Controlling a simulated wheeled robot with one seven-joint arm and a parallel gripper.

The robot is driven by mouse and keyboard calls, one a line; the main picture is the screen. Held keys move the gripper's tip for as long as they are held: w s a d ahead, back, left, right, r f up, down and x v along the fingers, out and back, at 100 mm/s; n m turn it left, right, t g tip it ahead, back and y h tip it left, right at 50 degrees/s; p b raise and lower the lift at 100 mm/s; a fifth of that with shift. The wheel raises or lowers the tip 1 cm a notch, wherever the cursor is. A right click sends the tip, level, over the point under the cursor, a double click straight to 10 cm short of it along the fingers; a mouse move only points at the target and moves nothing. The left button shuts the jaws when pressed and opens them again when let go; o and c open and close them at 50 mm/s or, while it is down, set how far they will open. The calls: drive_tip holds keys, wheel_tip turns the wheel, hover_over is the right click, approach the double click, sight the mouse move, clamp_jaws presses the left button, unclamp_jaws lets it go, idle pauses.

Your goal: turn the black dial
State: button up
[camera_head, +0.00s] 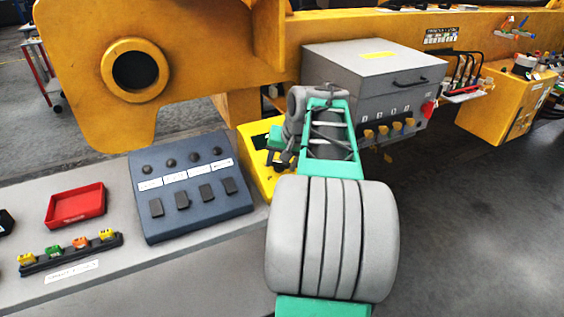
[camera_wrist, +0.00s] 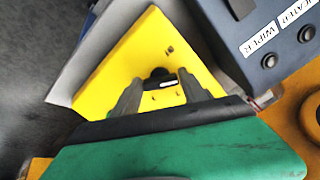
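The black dial (camera_wrist: 158,73) sits on a yellow panel (camera_wrist: 150,42). In the wrist view its dark round top and a small white mark show between my fingertips. My gripper (camera_wrist: 162,81) is open, with one grey finger to each side of the dial and yellow panel showing between fingers and dial. I cannot tell how deep the fingertips reach around it. In the head view my gripper (camera_head: 280,158) is over the yellow panel (camera_head: 262,182), and my arm hides much of the panel and the dial.
A blue-grey switch box (camera_head: 188,185) stands close beside the yellow panel, with knobs and rocker switches. A grey lidded box (camera_head: 375,65) is behind my arm. A red tray (camera_head: 76,206) and a clip rack (camera_head: 70,253) lie on the bench at left. The orange casting (camera_head: 190,60) rises behind.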

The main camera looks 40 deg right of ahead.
drive_tip(key=c, duration=0.9)
drive_tip(key=shift+r+m+p, duration=0.15)
drive_tip(key=shift+m+p, duration=0.25)
drive_tip(key=shift+p, duration=0.15)
drive_tip(key=shift+r+m+p, duration=0.1)
drive_tip(key=shift+m+p, duration=0.5)
drive_tip(key=shift+p, duration=0.1)
drive_tip(key=m+p, duration=0.4)
drive_tip(key=shift+t, duration=0.3)
drive_tip(key=m+p, duration=0.3)
drive_tip(key=m, duration=0.2)
drive_tip(key=shift+m+p, duration=0.3)
drive_tip(key=shift+p, duration=0.1)
drive_tip(key=shift+f, duration=0.2)
drive_tip(key=o, duration=1.3)
